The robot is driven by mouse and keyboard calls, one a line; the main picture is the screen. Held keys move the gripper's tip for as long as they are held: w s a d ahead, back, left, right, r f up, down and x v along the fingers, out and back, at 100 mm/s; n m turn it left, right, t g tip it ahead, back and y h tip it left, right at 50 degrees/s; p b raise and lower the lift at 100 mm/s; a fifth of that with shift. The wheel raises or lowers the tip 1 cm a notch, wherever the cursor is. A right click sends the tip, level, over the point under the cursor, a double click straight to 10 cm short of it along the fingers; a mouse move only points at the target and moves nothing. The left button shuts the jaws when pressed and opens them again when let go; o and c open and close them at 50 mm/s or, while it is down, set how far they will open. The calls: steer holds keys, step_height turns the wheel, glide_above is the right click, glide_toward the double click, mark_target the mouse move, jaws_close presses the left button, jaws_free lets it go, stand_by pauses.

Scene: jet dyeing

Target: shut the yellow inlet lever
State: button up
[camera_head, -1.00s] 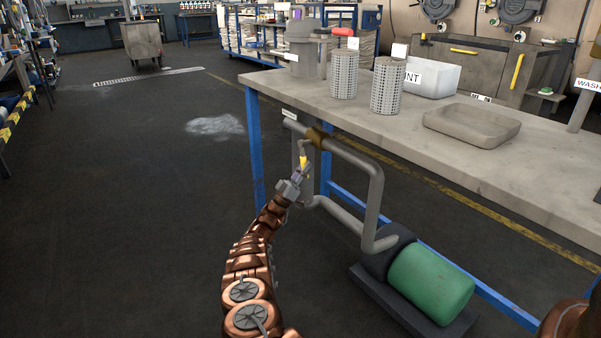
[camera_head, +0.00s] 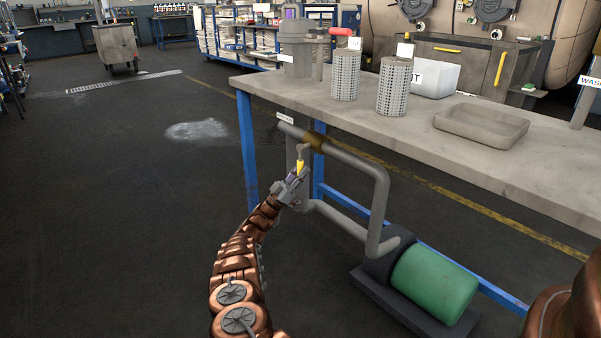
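The yellow inlet lever (camera_head: 300,167) is a short, small handle. It hangs below the brown valve body (camera_head: 316,141) on the grey pipe at the left end of the bench. It points down and slightly to the left. My gripper (camera_head: 294,179) is at the lower end of the lever, reaching up from below. Its fingers overlap the lever's tip in this view. They are too small to show whether they are closed on it. The lever's lower end is partly hidden by the fingers.
The grey pipe (camera_head: 377,200) loops down to a green motor pump (camera_head: 436,284) on a dark base. The grey bench (camera_head: 400,135) stands above, with blue legs (camera_head: 247,150). Perforated cylinders, a white bin and a shallow tray (camera_head: 481,125) stand on it. The floor to the left is open.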

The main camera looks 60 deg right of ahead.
steer(key=o, duration=0.4)
steer(key=shift+w, duration=0.1)
steer(key=shift+a, duration=0.1)
steer(key=shift+v, duration=5.95)
